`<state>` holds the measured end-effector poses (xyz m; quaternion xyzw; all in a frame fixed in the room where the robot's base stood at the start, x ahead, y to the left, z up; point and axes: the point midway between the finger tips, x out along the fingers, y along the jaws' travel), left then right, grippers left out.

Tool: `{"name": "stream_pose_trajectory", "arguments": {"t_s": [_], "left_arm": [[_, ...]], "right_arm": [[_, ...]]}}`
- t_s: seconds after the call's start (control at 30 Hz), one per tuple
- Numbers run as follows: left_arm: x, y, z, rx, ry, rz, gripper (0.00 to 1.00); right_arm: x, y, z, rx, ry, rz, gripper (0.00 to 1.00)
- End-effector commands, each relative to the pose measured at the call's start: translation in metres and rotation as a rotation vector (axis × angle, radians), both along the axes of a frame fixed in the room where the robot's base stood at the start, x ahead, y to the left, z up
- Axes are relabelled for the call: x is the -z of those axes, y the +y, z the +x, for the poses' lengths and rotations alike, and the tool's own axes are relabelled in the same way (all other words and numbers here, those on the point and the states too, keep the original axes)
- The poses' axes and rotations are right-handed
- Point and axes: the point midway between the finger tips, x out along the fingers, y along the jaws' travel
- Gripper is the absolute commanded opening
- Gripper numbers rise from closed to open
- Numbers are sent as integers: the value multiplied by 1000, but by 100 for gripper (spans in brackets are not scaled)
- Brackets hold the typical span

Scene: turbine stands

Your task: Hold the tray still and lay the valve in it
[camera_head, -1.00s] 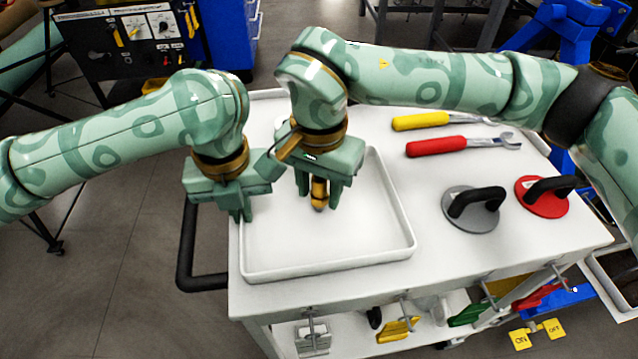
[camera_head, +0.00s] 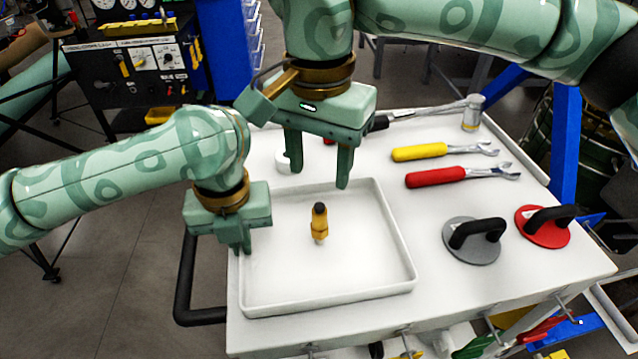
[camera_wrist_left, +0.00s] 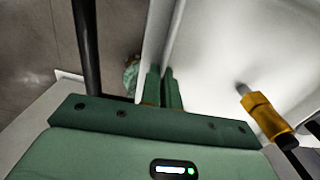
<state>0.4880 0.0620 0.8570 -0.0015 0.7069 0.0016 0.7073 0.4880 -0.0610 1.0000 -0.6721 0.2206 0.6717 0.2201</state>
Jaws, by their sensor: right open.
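The valve (camera_head: 319,230), brass with a black cap and a silver end, rests free on the floor of the white tray (camera_head: 402,235), near its middle.
Right of the tray lie a yellow-handled wrench (camera_head: 420,152) and a red-handled wrench (camera_head: 437,177). A grey suction lifter (camera_head: 470,245) and a red one (camera_head: 545,232) stand nearer the front right. A small silver cylinder (camera_head: 472,115) stands at the back. The cart's black handle (camera_head: 186,265) is at left.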

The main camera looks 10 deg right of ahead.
Motion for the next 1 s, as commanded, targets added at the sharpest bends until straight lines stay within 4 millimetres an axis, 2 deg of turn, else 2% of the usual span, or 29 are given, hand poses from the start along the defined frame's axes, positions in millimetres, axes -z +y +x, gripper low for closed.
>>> {"name": "stream_pose_trajectory", "arguments": {"t_s": [0.3,0.4,0.7,0.87,1.0], "left_arm": [[0,0,0,0,-1,0,0],[0,0,0,0,-1,0,28],[-2,0,0,0,-1,0,29],[-21,0,1,0,-5,0,29],[-54,0,2,0,-6,0,29]], "right_arm": [[-5,0,0,0,0,0,48],[-5,0,0,0,0,0,48],[-5,0,0,0,1,1,48],[-5,0,0,0,0,0,48],[-5,0,0,0,0,0,48]]}}
